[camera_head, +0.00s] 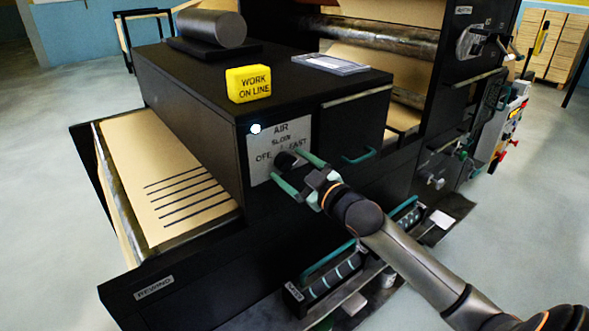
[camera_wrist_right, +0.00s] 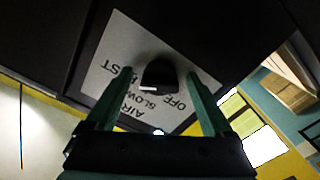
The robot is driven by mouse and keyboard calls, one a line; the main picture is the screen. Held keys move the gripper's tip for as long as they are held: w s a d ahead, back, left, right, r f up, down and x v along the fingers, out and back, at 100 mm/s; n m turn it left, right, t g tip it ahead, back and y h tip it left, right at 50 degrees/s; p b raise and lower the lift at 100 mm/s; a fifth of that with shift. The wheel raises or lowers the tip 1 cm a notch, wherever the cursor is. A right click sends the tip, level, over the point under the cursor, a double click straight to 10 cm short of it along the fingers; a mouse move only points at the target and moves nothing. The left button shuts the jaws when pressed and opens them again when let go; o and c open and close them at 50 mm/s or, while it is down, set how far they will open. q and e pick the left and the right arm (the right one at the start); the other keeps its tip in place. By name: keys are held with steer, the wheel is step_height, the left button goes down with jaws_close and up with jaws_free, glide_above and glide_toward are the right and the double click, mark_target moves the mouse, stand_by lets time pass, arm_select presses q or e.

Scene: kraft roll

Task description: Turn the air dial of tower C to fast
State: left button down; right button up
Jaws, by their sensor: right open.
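The air dial (camera_head: 287,160) is a dark knob on a pale plate (camera_head: 262,171) marked AIR, OFF, SLOW and FAST, on the front of the black cabinet. The dial (camera_wrist_right: 160,74) also shows in the right wrist view with a short white mark; which word it points at I cannot tell. My right gripper (camera_head: 286,166) is open at the plate, with its green fingers on either side of the dial. In the right wrist view my right gripper (camera_wrist_right: 158,74) shows gaps between fingers and dial. No tower letter is readable. My left gripper is out of view.
A yellow WORK ON LINE block (camera_head: 249,84), a grey cylinder (camera_head: 211,29) and a flat pale packet (camera_head: 329,64) lie on the cabinet top. A green handle (camera_head: 359,156) sits right of the plate. Brown paper (camera_head: 165,180) runs at left. The floor at far left is clear.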

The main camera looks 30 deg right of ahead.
steer(key=s+b, duration=0.2)
steer(key=s, duration=1)
steer(key=shift+s+d, duration=0.25)
steer(key=shift+d, duration=0.2)
